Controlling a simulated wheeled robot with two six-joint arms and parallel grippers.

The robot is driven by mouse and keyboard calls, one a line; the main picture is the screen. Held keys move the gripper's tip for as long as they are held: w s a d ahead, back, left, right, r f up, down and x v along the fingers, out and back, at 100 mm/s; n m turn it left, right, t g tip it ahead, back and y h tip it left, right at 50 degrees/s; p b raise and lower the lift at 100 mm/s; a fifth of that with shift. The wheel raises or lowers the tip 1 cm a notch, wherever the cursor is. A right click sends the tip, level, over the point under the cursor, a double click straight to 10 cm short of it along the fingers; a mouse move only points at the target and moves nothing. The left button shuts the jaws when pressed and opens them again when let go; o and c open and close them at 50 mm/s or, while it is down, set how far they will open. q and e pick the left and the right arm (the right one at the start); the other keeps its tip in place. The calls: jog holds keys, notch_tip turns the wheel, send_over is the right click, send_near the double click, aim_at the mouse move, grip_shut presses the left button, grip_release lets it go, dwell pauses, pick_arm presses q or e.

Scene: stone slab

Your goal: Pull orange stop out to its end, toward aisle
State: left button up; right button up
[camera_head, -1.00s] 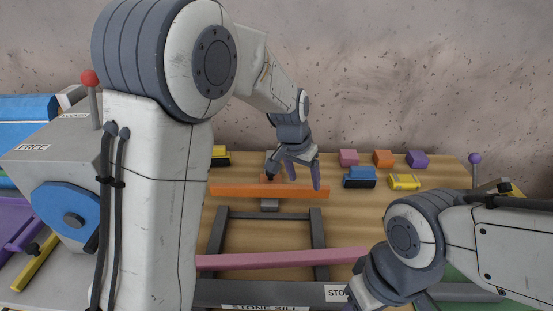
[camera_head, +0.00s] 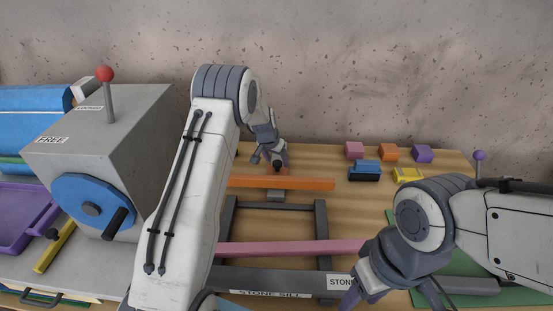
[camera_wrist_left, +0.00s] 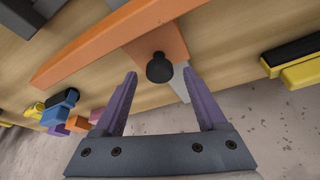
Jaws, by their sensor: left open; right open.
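The orange stop is a long orange bar (camera_head: 300,183) lying across the wooden top, with an orange plate behind it that carries a black knob (camera_wrist_left: 159,68). In the left wrist view the orange bar (camera_wrist_left: 95,45) runs diagonally beyond the knob. My left gripper (camera_head: 268,158) is open at the far side of the bar. In its wrist view the two purple fingers (camera_wrist_left: 160,75) point at the knob, one on either side, with gaps visible. I cannot tell contact or exact depth. My right gripper (camera_head: 391,298) is open and empty at the front right.
A pink bar (camera_head: 290,248) crosses a dark frame (camera_head: 322,220) in front of the stop. The stone sill (camera_head: 270,283) lies nearest. Several small blocks (camera_head: 389,153) sit at the back right. A grey box (camera_head: 120,125) with a blue wheel stands at left.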

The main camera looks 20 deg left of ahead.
pick_arm(q)
jog(key=shift+w+f, duration=0.2)
jog(key=shift+f, duration=0.25)
grip_shut()
dwell(1.2)
